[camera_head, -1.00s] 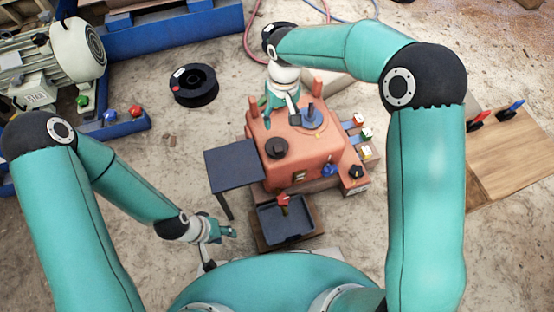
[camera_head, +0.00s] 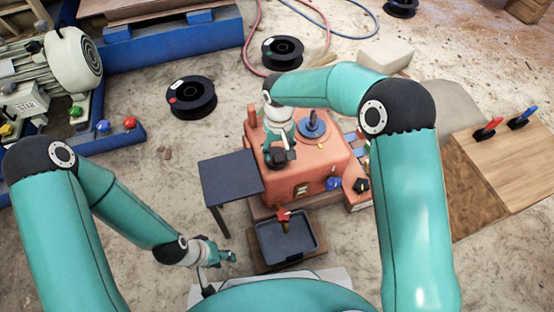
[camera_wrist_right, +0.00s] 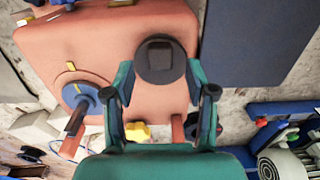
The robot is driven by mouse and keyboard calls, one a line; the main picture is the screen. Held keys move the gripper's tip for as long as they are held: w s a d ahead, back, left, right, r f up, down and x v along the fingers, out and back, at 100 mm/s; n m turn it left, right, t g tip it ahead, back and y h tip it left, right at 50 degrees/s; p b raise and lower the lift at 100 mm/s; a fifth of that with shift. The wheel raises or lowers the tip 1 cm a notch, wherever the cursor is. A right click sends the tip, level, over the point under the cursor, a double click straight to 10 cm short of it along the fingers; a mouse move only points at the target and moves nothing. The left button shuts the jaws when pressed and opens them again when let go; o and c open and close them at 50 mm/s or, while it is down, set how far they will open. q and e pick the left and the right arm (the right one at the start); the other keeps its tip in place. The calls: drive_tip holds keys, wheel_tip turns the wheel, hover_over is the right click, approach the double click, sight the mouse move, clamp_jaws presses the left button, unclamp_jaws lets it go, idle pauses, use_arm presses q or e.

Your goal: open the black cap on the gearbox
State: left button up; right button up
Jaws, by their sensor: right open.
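The gearbox (camera_head: 325,165) is an orange-red box near the middle of the head view. Its black cap (camera_wrist_right: 160,58) is round with a square raised centre and sits on the box top. The cap also shows in the head view (camera_head: 275,160), partly behind my right gripper (camera_head: 282,146). In the right wrist view my right gripper (camera_wrist_right: 160,80) is open and empty. Its two fingers lie left and right of the cap's near edge; I cannot tell if they touch it. My left gripper (camera_head: 222,256) is low, left of the black tray, seemingly empty; its jaws are too small to judge.
A blue disc with a handle (camera_head: 312,126) stands on the gearbox top. A dark side table (camera_head: 232,178) is left of the box, and a black tray (camera_head: 268,243) with a red-handled valve (camera_head: 284,216) is in front. A wooden board (camera_head: 500,160) lies right.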

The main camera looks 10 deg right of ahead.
sight(278, 157)
drive_tip(key=shift+f+b, duration=0.45)
drive_tip(key=shift+f, duration=1.3)
clamp_jaws()
